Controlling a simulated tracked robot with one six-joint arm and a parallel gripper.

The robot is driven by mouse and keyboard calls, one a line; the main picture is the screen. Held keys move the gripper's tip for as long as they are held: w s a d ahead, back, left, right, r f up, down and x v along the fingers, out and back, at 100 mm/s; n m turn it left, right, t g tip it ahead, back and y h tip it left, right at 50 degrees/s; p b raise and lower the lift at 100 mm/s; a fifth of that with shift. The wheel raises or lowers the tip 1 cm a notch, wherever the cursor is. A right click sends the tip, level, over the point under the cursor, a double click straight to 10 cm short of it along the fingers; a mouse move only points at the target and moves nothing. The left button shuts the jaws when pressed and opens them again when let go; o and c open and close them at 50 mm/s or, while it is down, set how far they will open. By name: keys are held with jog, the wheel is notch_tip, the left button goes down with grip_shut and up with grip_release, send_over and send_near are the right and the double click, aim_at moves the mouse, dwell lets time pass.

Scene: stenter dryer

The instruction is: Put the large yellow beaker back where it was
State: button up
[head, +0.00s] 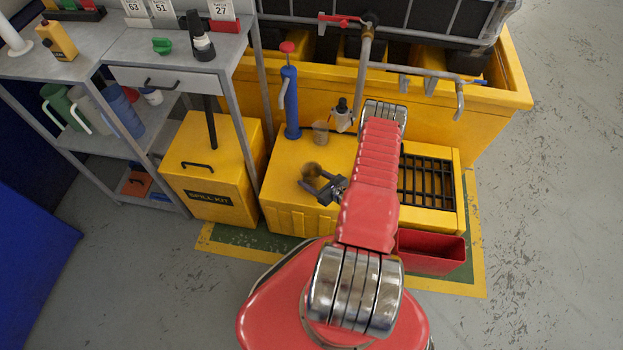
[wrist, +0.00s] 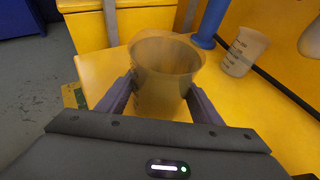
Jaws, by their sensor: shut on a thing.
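A see-through brownish-yellow beaker (wrist: 165,65) is between the fingers of my gripper (wrist: 163,95), which is shut on it. It looks upright, with its open rim up. It also shows in the head view (head: 311,170) at the tips of my gripper (head: 322,185), over the left part of the yellow cabinet top (head: 290,160). I cannot tell whether its base touches the top. A second, paler beaker with dark marks (wrist: 243,50) stands behind to the right, apart from it; in the head view it is near the back edge (head: 320,132).
A black grate (head: 425,182) is at the right. The yellow spill kit box (head: 212,170) stands left. Pipes (head: 364,75) rise behind.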

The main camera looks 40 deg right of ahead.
jog(key=o, duration=1.3)
jog(key=shift+f, duration=0.1)
jog(key=shift+o, duration=0.2)
jog(key=v, duration=1.2)
jog(key=shift+r, duration=0.2)
